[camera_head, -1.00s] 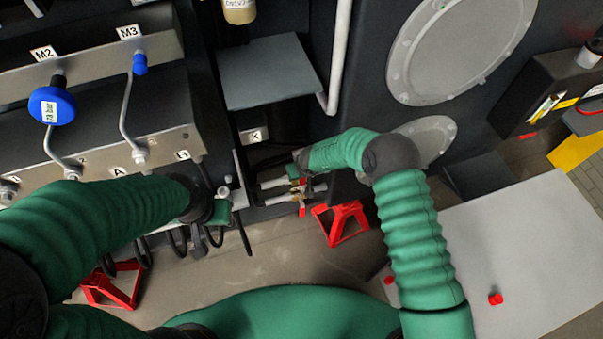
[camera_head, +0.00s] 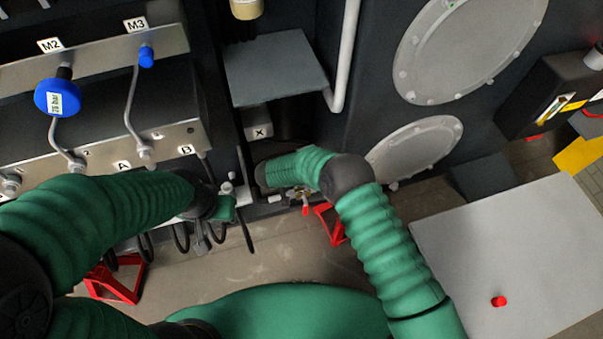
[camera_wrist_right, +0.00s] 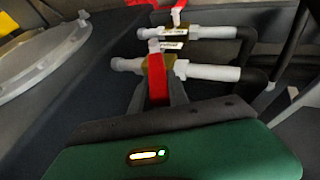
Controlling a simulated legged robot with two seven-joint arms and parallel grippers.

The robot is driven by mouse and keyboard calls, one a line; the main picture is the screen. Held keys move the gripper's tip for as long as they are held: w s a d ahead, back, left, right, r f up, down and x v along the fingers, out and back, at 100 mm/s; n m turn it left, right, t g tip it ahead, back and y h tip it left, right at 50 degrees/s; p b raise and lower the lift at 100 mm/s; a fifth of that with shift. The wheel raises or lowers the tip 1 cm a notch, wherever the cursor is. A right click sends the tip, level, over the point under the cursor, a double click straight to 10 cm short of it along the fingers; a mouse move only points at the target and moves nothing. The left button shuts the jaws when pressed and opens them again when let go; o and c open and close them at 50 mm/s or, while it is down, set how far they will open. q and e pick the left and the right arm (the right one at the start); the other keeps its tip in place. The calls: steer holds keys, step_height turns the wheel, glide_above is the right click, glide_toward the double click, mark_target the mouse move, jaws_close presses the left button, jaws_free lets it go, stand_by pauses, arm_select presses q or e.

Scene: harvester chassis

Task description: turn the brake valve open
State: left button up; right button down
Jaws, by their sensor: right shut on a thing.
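In the right wrist view, a brake valve with a brass body (camera_wrist_right: 154,62) sits on a pale horizontal pipe. Its red lever (camera_wrist_right: 156,78) points toward the camera, crosswise to the pipe. My right gripper (camera_wrist_right: 158,92) is shut on this lever.
A grey step plate (camera_head: 275,68) and a white vertical pipe (camera_head: 346,60) stand above the valves. A red stand (camera_head: 331,225) is on the floor just below. A light table (camera_head: 510,260) with a red cap (camera_head: 499,301) is at right. Black hoses hang near my left gripper.

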steer(key=shift+s+a+f+h, duration=0.15)
steer(key=shift+a+f+h, duration=0.15)
steer(key=shift+h, duration=0.1)
steer(key=c, duration=1.3)
jaws_free()
steer(key=shift+r, duration=0.1)
steer(key=shift+o, duration=0.2)
